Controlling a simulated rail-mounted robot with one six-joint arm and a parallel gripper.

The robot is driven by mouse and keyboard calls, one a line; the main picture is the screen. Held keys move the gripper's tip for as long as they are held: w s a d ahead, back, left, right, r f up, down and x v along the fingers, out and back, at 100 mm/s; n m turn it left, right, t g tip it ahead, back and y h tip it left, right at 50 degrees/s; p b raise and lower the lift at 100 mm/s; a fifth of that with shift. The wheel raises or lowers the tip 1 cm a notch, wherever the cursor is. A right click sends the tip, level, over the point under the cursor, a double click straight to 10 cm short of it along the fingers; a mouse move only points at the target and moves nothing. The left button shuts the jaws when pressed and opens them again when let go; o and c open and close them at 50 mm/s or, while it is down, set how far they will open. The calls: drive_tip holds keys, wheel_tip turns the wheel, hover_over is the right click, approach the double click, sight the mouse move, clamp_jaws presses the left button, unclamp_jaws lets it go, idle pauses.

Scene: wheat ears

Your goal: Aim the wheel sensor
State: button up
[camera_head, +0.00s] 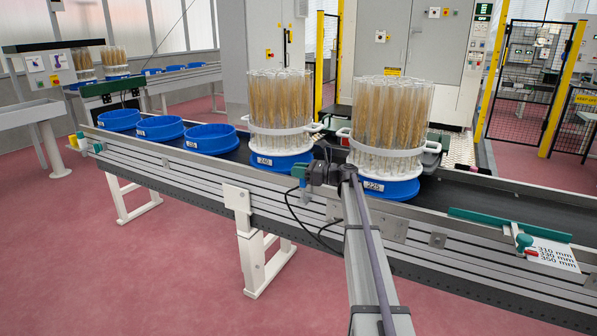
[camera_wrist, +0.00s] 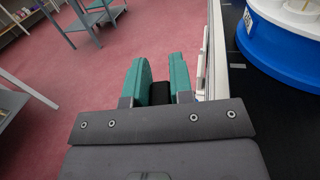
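My gripper (camera_head: 300,172) is at the near edge of the conveyor, in front of the two wheat carriers. In the wrist view its two green fingers (camera_wrist: 160,72) stand apart, with pink floor showing between the tips and a dark part deeper between them. No held object shows. A teal knob (camera_head: 524,241) on a small mount, with a red piece (camera_head: 532,253) by it, sits on the front rail at right, beside a white scale plate (camera_head: 556,254) marked 310, 330 and 350 mm. It looks like the wheel sensor, but I cannot be sure. My gripper is well left of it.
Two blue-based carriers of wheat tubes (camera_head: 280,110) (camera_head: 392,125) stand on the dark conveyor (camera_head: 470,195). Three empty blue trays (camera_head: 160,128) sit at left. A green guide bar (camera_head: 510,224) lies along the belt at right. The floor in front is clear.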

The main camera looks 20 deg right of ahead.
clamp_jaws()
drive_tip(key=shift+a+m+t+h, duration=0.15)
drive_tip(key=shift+m+t+h, duration=0.55)
drive_tip(key=shift+t, duration=0.2)
drive_tip(key=shift+w+m+t+h, duration=0.25)
drive_tip(key=shift+m+t+h, duration=0.45)
drive_tip(key=shift+h, duration=0.2)
drive_tip(key=o, duration=0.6)
unclamp_jaws()
drive_tip(key=shift+c, duration=0.2)
